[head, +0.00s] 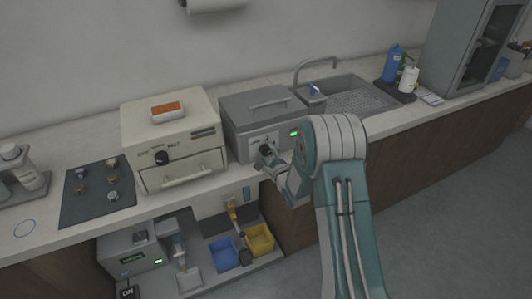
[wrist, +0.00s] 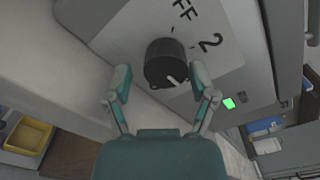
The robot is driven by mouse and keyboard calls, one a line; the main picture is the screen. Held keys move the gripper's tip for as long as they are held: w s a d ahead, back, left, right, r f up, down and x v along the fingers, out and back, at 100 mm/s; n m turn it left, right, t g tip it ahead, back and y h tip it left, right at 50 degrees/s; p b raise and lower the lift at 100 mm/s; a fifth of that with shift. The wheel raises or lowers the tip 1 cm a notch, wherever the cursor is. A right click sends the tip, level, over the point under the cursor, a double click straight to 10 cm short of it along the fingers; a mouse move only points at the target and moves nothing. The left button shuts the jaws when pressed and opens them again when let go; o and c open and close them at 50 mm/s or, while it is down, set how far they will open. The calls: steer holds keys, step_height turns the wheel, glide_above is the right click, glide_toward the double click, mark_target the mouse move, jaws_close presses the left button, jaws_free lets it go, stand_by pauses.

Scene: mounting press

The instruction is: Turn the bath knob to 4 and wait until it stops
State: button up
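The bath is a grey box with a lidded top (head: 262,105) on the counter, seen in the head view. Its black knob (wrist: 166,62) sits on a pale dial plate (wrist: 222,25) in the wrist view, where "FF" and "2" can be read. A white pointer mark shows on the knob's lower right side. My gripper (wrist: 160,88) is open, with one finger on each side of the knob's lower part. I cannot tell whether the fingers touch it. In the head view my gripper (head: 272,160) is at the bath's front, partly covering the dial.
A green light (wrist: 228,103) glows on the bath's front. A cream oven (head: 172,135) with its own knob stands left of the bath. A sink (head: 350,95) lies to the right. Blue (head: 223,254) and yellow (head: 259,240) bins sit on a lower shelf.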

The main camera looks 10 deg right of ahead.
steer(key=shift+r, duration=0.25)
steer(key=shift+s, duration=0.1)
steer(key=v, duration=1.1)
steer(key=shift+s, duration=0.3)
steer(key=shift+d+f, duration=0.1)
steer(key=shift+f, duration=0.05)
